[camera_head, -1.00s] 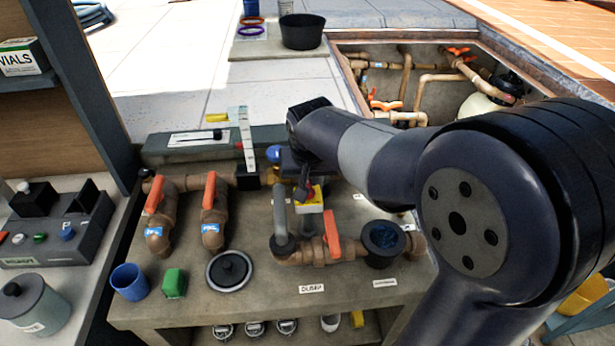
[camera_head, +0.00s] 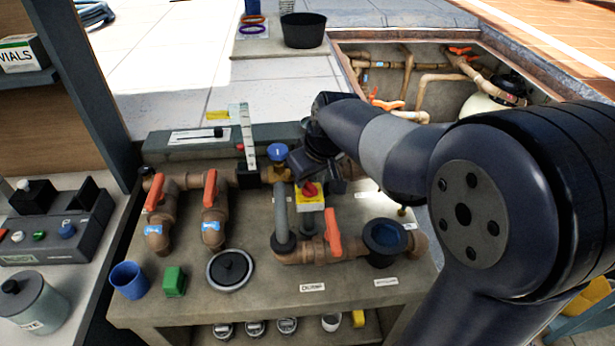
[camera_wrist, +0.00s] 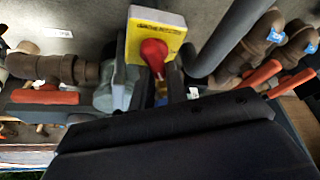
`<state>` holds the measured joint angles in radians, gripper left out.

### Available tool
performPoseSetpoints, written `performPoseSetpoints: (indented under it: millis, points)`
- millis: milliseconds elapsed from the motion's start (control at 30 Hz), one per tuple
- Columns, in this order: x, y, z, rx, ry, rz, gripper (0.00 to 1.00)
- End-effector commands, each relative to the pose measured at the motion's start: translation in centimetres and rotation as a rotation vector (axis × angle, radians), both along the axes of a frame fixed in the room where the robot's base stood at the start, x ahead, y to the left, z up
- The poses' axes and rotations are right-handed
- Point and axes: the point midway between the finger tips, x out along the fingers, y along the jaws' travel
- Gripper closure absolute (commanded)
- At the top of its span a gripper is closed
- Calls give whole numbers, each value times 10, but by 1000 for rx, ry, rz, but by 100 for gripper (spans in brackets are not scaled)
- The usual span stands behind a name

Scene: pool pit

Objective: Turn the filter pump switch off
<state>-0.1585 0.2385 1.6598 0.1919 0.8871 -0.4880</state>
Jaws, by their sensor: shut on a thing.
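The filter pump switch is a red rotary knob (camera_head: 308,189) on a yellow plate with a pale box (camera_head: 311,203), standing among the pipes at the middle of the bench. My gripper (camera_head: 318,183) is at the switch, coming from behind and above. In the wrist view the red knob (camera_wrist: 153,53) shows in front of the yellow plate (camera_wrist: 158,25), with dark fingers of my gripper (camera_wrist: 148,70) on either side of it. The gripper is shut on the knob. The contact and part of the plate's print are hidden or too small to read.
A grey upright pipe (camera_head: 281,212) stands close left of the switch. An orange valve handle (camera_head: 333,232) is just below right, and a dark round strainer (camera_head: 385,240) further right. A blue-handled valve (camera_head: 277,152) is behind.

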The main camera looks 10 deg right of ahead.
Motion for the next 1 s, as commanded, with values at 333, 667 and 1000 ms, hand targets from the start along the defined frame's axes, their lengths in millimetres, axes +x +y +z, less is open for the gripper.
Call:
performPoseSetpoints:
  millis: [333, 667, 1000]
  points:
    - [-1, 2, -2, 1, -1, 327, 100]
    - [-3, 3, -1, 1, -2, 638, 100]
    - [-5, 4, 0, -1, -2, 895, 100]
